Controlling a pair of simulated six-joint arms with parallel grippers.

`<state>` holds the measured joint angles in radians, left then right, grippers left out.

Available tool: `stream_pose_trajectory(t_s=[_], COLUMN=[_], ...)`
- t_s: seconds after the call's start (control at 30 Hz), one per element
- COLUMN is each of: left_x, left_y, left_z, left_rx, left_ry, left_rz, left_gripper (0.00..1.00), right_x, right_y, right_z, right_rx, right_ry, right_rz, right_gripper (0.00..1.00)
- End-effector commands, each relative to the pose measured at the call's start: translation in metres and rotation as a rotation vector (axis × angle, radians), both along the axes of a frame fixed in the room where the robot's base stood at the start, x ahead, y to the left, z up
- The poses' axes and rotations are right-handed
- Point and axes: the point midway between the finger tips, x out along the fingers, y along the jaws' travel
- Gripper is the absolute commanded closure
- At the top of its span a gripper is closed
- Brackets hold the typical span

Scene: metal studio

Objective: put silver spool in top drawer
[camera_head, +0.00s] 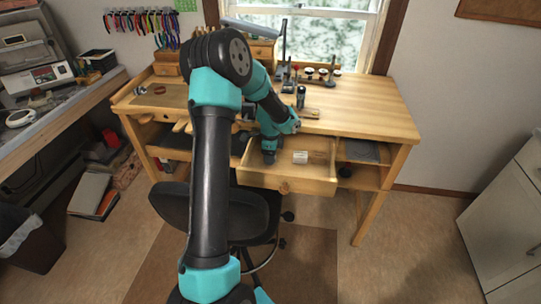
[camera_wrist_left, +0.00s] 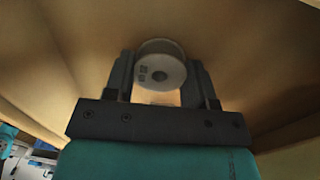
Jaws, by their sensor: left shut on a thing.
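The silver spool (camera_head: 300,157) is a small pale cylinder inside the open top drawer (camera_head: 290,183), under the worktop. In the left wrist view the spool (camera_wrist_left: 161,70) shows its round end with a dark centre hole and small dark marks. My left gripper (camera_head: 287,157) reaches down into the drawer. In the left wrist view my left gripper (camera_wrist_left: 162,82) has one finger on each side of the spool and is shut on it. Whether the spool touches the drawer floor is hard to tell. My right gripper is not in view.
The wooden workbench (camera_head: 370,110) stands above the drawer, with small tools and a dark bottle (camera_head: 301,97) on top. A dark chair (camera_head: 225,212) stands in front. A left-hand desk (camera_head: 60,115) and a white cabinet (camera_head: 510,220) flank the floor space.

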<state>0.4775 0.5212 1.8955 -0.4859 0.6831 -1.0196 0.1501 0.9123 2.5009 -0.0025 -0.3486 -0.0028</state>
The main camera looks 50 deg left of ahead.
Motion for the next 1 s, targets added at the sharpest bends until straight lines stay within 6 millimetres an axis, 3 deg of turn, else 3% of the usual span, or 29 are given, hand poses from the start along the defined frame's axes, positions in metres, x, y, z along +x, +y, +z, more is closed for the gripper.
stream_pose_trajectory(t_s=[0.37,0.4,0.63,1.0], left_x=[0.0,0.0001,0.0,0.0006], left_y=[-0.0001,-0.0001,-0.0001,0.0], left_z=[-0.0033,-0.0028,-0.0027,0.0027], left_rx=[0.001,0.0,0.0,0.001], left_ry=[0.001,0.0,0.0,-0.002], left_rz=[-0.001,-0.001,-0.001,0.0], left_gripper=[0.77,0.46,0.24,0.24], right_x=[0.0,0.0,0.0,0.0], right_y=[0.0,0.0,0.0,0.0], right_z=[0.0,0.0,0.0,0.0], right_rx=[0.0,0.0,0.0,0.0], right_ry=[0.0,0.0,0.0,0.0], right_rz=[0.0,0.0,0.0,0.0], right_gripper=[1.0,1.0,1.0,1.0])
